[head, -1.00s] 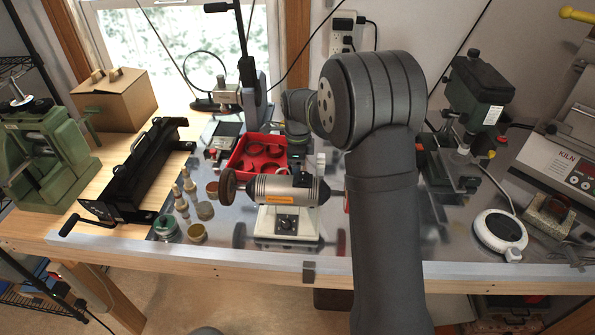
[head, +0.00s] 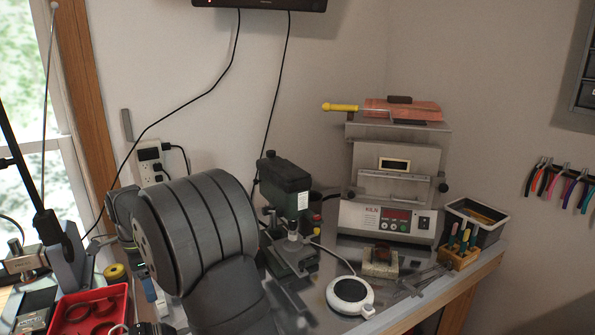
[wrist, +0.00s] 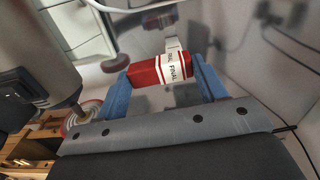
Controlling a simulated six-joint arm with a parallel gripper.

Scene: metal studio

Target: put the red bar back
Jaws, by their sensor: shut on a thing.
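The red bar (wrist: 145,74), with a white label printed "FINAL" (wrist: 178,66), lies crosswise between the blue fingers of my gripper (wrist: 161,73) in the wrist view. The gripper is shut on it, one finger at each end. The bar appears held above the shiny bench top. In the head view my own arm fills the lower left, and I cannot make out the bar there.
In the head view a red tray (head: 118,294) sits at lower left. A drill press (head: 287,215), a round white hot plate (head: 350,296) and a kiln (head: 393,185) stand to the right. In the wrist view a grey motor housing (wrist: 38,58) is close at left.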

